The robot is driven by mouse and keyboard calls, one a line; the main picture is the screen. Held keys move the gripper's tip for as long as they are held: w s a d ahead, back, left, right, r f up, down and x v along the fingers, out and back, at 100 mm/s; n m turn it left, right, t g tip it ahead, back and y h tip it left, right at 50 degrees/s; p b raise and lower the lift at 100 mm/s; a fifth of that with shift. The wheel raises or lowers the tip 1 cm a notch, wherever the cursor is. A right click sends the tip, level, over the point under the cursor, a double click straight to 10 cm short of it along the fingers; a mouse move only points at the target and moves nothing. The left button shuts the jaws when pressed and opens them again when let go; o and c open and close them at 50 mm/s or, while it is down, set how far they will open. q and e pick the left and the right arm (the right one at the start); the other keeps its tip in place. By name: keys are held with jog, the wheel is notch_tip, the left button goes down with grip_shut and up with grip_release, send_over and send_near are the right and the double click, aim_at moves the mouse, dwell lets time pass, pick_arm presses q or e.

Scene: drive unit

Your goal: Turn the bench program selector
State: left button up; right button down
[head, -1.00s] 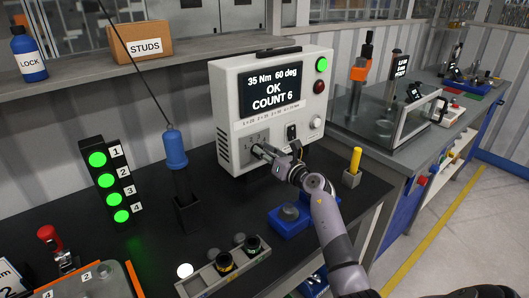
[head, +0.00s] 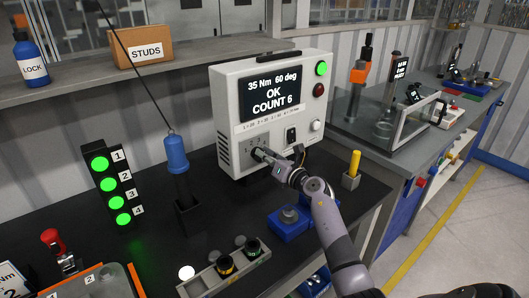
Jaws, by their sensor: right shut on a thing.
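The program selector (head: 256,150) is a small dark knob on the lower front of the white controller box (head: 226,105), mostly hidden by my gripper. My right gripper (head: 262,156) is at the selector, shut on it, its arm coming up from the lower right. The box's display (head: 270,93) reads "35 Nm 60 deg OK COUNT 6". Numbers are printed around the selector, but I cannot tell which one it points to. My left gripper is not in view.
A blue-handled driver (head: 176,155) hangs on a cable left of the box. A stack of green lights (head: 111,187) stands further left. A yellow-handled tool (head: 354,162) and a blue block (head: 289,226) are near my right arm. A socket tray (head: 224,268) lies in front.

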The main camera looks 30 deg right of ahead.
jog(key=shift+d+f+m+p, duration=0.15)
jog(key=shift+m+p, duration=0.9)
jog(key=shift+m, duration=0.55)
jog(key=shift+d+f+m+p, duration=0.1)
jog(key=shift+m+p, duration=0.95)
jog(key=shift+m, duration=0.55)
jog(key=c, duration=1.6)
grip_release()
jog(key=s+d, duration=0.1)
jog(key=s, duration=1.1)
